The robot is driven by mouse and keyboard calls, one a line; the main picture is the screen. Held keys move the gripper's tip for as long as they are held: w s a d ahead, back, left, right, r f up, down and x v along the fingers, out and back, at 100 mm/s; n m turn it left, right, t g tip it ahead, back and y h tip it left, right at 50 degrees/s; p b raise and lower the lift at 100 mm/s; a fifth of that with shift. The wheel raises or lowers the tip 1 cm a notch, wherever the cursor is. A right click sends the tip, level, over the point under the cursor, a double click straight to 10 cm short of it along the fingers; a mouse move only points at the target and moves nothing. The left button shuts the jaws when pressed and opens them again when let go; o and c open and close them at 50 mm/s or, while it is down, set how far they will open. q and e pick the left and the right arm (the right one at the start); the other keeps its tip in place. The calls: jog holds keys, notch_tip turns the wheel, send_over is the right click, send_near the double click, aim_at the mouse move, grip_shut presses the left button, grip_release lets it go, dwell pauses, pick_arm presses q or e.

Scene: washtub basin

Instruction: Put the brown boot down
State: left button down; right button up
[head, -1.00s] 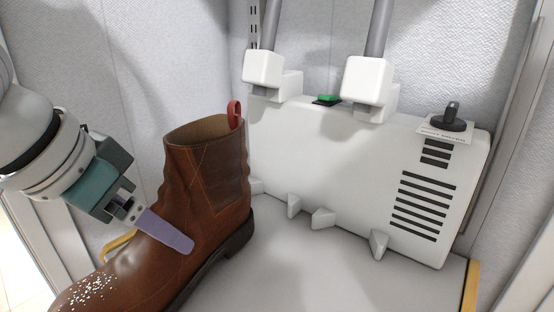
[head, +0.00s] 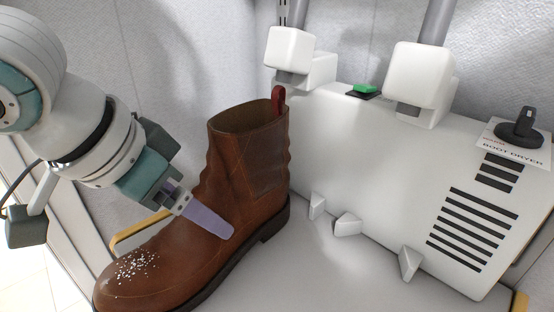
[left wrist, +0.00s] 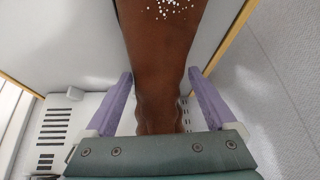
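The brown boot (head: 243,172) stands upright on the left in the head view, toe toward the lower left, with a red pull loop (head: 278,97) and white specks on the toe. Its sole is low over the grey floor panel; I cannot tell whether it touches. My left gripper (head: 228,232) has one purple finger against the near side of the ankle. The far finger is hidden in the head view. My right gripper is not in view.
A white boot dryer (head: 375,165) with a green button (head: 365,88), a black knob (head: 520,128) and dark vents (head: 472,229) stands right of the boot. White prongs (head: 347,224) jut from its base. Bare floor panel (head: 330,280) lies in front. A yellow edge (head: 140,231) runs behind the boot.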

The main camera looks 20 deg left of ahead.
pick_arm(q)
grip_release()
